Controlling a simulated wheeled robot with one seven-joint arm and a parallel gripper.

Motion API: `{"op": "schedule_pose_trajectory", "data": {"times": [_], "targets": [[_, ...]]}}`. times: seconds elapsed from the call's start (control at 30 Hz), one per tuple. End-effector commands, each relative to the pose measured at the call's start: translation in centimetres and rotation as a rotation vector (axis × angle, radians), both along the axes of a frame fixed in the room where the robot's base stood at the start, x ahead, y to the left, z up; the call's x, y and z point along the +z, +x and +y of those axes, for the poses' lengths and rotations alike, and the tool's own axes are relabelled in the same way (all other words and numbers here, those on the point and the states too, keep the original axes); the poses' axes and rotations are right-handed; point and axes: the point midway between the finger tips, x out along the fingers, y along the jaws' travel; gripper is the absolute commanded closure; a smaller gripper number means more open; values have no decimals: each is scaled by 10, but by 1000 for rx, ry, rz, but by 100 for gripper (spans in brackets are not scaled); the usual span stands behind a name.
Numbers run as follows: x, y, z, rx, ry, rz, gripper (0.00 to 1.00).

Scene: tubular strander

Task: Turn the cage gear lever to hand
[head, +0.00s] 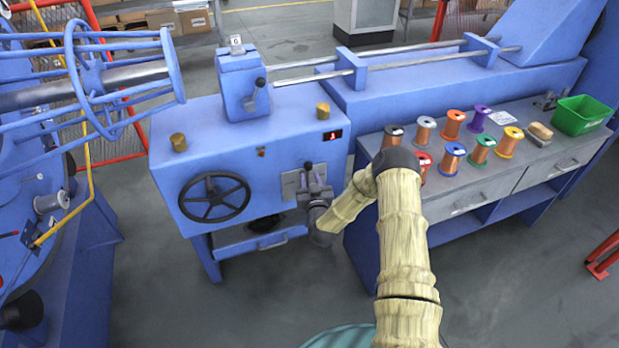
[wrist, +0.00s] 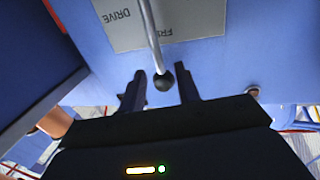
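The cage gear lever is a grey rod with a black ball knob; in the wrist view its knob (wrist: 164,79) lies between my fingertips. A grey plate (wrist: 185,22) behind it reads "DRIVE" and a partly hidden word starting "FR". My gripper (wrist: 162,88) is open, with a small gap on each side of the knob. In the head view my gripper (head: 314,186) is at the plate (head: 290,184) on the front of the blue gearbox (head: 235,150). A black knob (head: 308,166) shows just above the gripper, which hides most of the lever.
A black handwheel (head: 214,197) is left of the plate. Another lever (head: 260,83) is on the block on top. A bench (head: 470,195) with several wire spools and a green bin (head: 581,115) stands right. The tubular cage (head: 110,70) is at left.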

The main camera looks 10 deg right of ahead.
Motion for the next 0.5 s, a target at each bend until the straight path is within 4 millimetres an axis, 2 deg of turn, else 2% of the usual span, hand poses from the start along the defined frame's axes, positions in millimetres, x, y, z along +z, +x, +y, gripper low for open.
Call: {"op": "schedule_pose_trajectory", "data": {"times": [0.2, 0.43, 0.47, 0.5], "targets": [[0, 16, 0, 0, 0, 0, 67], [0, 17, 0, 1, 0, 1, 67], [0, 17, 0, 1, 0, 1, 69], [0, 17, 0, 1, 0, 1, 77]]}}
